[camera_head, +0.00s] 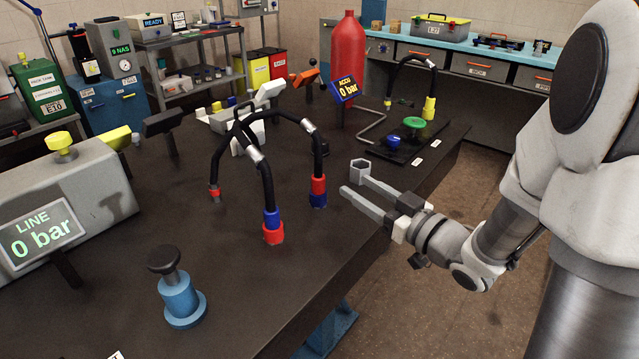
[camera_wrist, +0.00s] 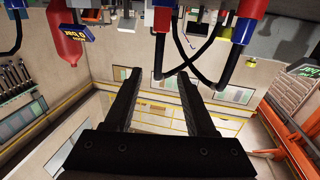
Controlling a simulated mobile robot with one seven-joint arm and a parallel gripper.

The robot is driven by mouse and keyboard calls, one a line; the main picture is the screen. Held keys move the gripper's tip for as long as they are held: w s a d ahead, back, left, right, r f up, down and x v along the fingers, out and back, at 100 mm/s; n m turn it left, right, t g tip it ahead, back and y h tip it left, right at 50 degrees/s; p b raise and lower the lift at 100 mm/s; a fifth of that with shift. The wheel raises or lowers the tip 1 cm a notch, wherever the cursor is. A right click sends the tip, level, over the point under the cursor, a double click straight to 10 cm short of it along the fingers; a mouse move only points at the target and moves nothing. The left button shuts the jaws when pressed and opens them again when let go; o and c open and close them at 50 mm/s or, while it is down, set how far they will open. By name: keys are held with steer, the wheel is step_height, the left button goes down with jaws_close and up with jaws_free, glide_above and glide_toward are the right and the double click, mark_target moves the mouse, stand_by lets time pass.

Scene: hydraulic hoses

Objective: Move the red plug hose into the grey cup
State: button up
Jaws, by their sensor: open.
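The red plug (camera_head: 319,185) of one black hose sits upright in a blue socket (camera_head: 318,201) on the dark table. The red plug also shows upside down at the top of the wrist view (camera_wrist: 162,18). A blue plug (camera_head: 271,217) of a second black hose sits in a red socket (camera_head: 273,234), to the left and nearer. The hoses cross overhead. The grey cup (camera_head: 360,167), hexagonal and open-topped, is right of the red plug, beside my fingertips; contact cannot be told. My gripper (camera_head: 351,181) is open and empty, with its fingers pointing toward the red plug, apart from it.
A blue valve with a black knob (camera_head: 166,258) stands at the front. A LINE display (camera_head: 40,236) reading 0 bar is at left. A red accumulator bottle (camera_head: 348,60) and a panel with a green knob (camera_head: 413,123) are behind. The table's right edge runs beneath my gripper.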

mark_target(315, 159)
steer(key=b+x, duration=0.2)
steer(key=x, duration=1.4)
steer(key=shift+r, duration=0.1)
jaws_close()
stand_by(0.8)
